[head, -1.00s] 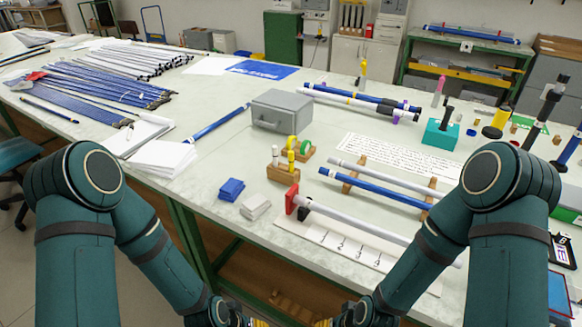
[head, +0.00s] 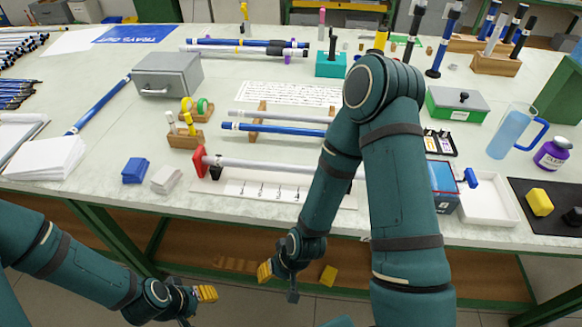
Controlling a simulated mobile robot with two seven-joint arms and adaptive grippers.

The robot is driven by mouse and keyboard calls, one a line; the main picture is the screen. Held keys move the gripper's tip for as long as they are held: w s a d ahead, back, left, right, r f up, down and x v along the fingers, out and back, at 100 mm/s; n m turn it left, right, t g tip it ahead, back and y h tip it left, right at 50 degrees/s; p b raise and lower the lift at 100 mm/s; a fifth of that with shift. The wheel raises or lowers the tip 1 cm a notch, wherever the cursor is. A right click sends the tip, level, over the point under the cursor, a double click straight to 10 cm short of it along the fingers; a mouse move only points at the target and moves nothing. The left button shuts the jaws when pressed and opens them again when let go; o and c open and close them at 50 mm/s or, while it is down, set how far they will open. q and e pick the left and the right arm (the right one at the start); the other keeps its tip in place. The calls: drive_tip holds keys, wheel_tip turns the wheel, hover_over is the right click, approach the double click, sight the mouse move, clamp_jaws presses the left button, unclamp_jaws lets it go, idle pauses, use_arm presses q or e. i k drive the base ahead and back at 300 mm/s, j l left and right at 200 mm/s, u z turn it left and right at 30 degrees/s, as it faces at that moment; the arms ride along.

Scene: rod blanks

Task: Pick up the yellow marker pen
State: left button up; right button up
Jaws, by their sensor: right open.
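Two slim pens with pale bodies stand upright in a small wooden block (head: 185,140) left of the table's middle in the head view. The right one (head: 190,125) looks yellowish at the top and may be the yellow marker pen, but it is too small to be sure. My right gripper (head: 297,273) is open and empty, its yellow fingertips apart, low in front of the table edge. My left gripper (head: 203,294) is also in front of the table, lower left, seen from the side. Both grippers are well away from the pens.
Yellow and green tape rolls (head: 202,107) stand directly behind the pens. Blue (head: 135,170) and grey (head: 165,180) blocks lie in front. A grey box (head: 168,75) is behind.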

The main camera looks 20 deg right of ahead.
sight(188, 118)
drive_tip(key=i+j+z, duration=0.15)
drive_tip(key=j+z, duration=0.35)
drive_tip(key=i+j+z, duration=0.1)
drive_tip(key=j+z, duration=0.9)
drive_tip(key=k+j, duration=0.05)
